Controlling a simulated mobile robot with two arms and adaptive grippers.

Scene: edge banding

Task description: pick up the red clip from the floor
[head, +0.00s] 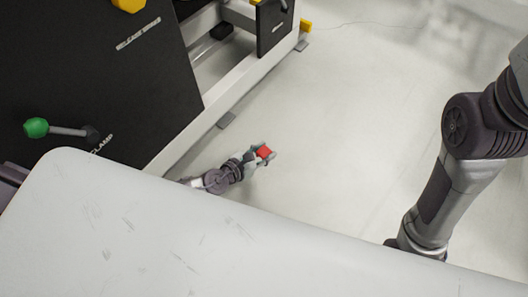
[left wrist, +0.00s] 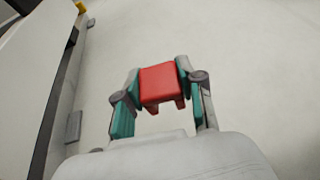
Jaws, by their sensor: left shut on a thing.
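The red clip (head: 264,153) is a small red block, seen past the far edge of the white surface in the head view. My left gripper (head: 262,155) is shut on it. In the left wrist view the red clip (left wrist: 160,83) sits between the two teal-padded fingers of my left gripper (left wrist: 158,86), touched on both sides. Two short red legs show at its lower edge. I cannot tell how far it is above the floor. My right arm shows at the right, but its gripper is hidden behind the white surface.
A black machine (head: 90,80) with a pale base frame stands at the left, close to my left arm. A white worktop (head: 200,230) covers the front. The pale floor (head: 350,110) is clear between the machine and my right arm.

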